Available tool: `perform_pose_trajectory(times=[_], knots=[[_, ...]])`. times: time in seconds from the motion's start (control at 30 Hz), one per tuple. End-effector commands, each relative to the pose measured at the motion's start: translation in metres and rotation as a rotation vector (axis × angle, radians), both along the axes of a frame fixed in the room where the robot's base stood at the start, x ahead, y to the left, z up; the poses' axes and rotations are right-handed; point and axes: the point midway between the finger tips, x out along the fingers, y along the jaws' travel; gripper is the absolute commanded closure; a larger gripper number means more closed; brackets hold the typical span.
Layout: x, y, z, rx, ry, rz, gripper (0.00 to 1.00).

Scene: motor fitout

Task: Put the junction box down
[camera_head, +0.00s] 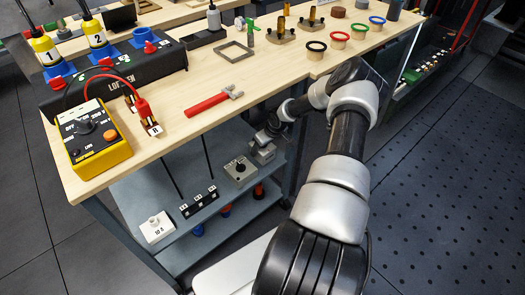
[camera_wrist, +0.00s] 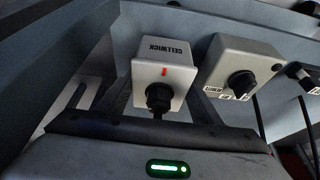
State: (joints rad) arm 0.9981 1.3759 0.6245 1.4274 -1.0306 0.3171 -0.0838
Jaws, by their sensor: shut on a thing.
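The junction box is a light grey box (camera_wrist: 160,72) marked CELLWICK, with a red mark and a black cable gland on the side facing the wrist camera. In the head view the same grey box (camera_head: 264,155) is at the right part of the shelf under the workbench. My gripper (camera_head: 268,138) reaches in below the bench top and is shut on the box. In the wrist view the fingers lie on either side of it and partly hide behind the palm. I cannot tell whether its underside touches the shelf.
A grey box with a black knob (camera_head: 240,171) stands close to the left of the junction box. Further left are a black labelled block (camera_head: 198,203) and a white block (camera_head: 157,228). The wooden bench top (camera_head: 185,140) overhangs the grey shelf (camera_head: 135,195).

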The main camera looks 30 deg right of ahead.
Motion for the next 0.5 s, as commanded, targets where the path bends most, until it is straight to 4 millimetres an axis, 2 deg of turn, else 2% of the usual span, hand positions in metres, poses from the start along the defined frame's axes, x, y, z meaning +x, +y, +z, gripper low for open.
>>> perform_pose_trajectory(times=[0.03,0.1,0.47,0.5], knots=[[0.0009,-0.0006,-0.0110,0.001,-0.003,-0.001,0.72],[0.0012,-0.0012,-0.0145,-0.001,-0.004,-0.001,0.72],[0.0013,-0.0005,-0.0168,-0.001,-0.004,0.001,0.72],[0.0007,-0.0005,-0.0168,-0.001,-0.003,0.001,0.34]])
